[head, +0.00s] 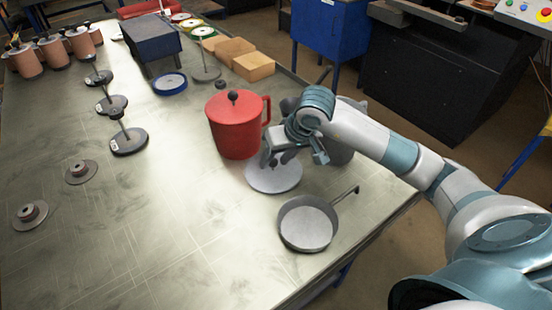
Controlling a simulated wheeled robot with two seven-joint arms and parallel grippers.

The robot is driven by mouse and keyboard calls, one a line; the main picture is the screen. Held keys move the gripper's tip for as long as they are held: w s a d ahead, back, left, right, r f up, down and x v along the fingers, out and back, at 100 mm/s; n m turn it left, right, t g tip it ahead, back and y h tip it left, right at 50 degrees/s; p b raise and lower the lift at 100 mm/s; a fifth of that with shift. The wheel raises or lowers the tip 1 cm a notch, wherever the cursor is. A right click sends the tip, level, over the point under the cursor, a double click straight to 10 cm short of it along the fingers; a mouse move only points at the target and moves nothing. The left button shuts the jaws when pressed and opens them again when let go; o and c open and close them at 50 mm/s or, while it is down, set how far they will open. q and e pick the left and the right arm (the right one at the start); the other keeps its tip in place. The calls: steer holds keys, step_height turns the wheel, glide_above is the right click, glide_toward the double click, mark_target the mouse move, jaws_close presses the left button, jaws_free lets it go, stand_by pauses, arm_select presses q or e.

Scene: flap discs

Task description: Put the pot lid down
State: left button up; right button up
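The pot lid, a light grey round disc (273,178), is on or just above the table in front of the red pot. My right gripper (287,157) is directly over the lid, pointing down at its top. Its fingers and wrist hide the lid's knob and far edge, so I cannot tell whether they are closed on it. A grey pot (342,153) stands behind my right wrist, mostly hidden by it. My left gripper is not in view.
A red lidded pot (235,130) stands close left of the gripper. A grey pan (306,226) with its handle pointing right is in front. Discs on posts (128,140) and boxes (254,66) stand farther off. The table's (180,240) front middle is clear.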

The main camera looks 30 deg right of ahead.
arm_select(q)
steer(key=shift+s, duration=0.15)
arm_select(e)
steer(key=shift+r, duration=0.2)
steer(key=shift+v, duration=0.95)
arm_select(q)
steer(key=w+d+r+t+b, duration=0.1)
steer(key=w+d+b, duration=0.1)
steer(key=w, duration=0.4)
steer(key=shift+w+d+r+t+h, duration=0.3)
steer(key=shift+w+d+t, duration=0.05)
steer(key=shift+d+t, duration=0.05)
arm_select(e)
steer(key=v, duration=1)
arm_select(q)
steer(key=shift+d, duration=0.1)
